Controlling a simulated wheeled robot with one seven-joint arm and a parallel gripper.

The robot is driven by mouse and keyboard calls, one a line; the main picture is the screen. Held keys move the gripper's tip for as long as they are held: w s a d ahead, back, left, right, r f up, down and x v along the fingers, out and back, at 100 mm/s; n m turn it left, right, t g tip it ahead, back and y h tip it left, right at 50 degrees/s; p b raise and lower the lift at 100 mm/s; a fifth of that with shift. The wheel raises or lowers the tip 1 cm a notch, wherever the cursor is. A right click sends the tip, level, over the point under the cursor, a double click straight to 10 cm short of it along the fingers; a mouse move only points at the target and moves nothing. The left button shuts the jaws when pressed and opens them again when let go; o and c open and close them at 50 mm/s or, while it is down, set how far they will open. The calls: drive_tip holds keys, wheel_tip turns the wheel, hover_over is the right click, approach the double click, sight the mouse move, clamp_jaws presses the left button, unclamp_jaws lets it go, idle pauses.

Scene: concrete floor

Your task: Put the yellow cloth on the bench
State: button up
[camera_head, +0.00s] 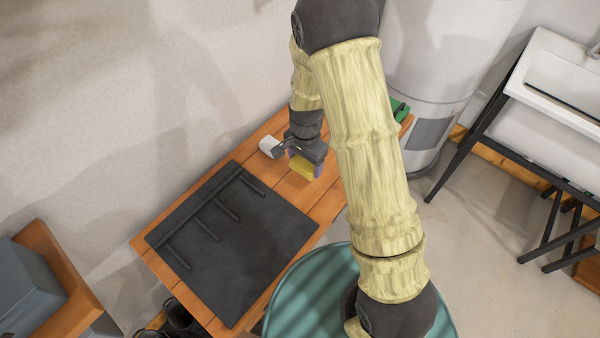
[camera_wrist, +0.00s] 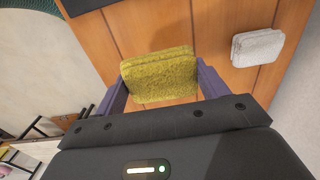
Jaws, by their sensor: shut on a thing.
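The yellow cloth (camera_wrist: 160,75) is a folded, fuzzy pad held between the two fingers of my gripper (camera_wrist: 158,88) in the wrist view. In the head view my gripper (camera_head: 305,170) points down over the far part of the wooden bench (camera_head: 150,245), and the yellow cloth (camera_head: 302,167) shows at its fingertips. The cloth is over the bare planks. I cannot tell whether it touches them. My forearm hides part of the bench's right end in the head view.
A white folded cloth (camera_wrist: 258,47) lies on the bench beside my gripper. A black ribbed mat (camera_head: 240,240) covers much of the bench. A green item (camera_head: 400,110) is at the bench's far end. A teal round top (camera_head: 310,290) stands in front, and a white sink (camera_head: 560,90) stands right.

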sight(304, 181)
drive_tip(key=shift+f, duration=1.55)
drive_tip(key=shift+f, duration=1.9)
drive_tip(key=shift+f, duration=0.1)
drive_tip(key=o, duration=1)
drive_tip(key=shift+c, duration=0.2)
wheel_tip(304, 181, up, 12)
drive_tip(key=shift+r, duration=0.15)
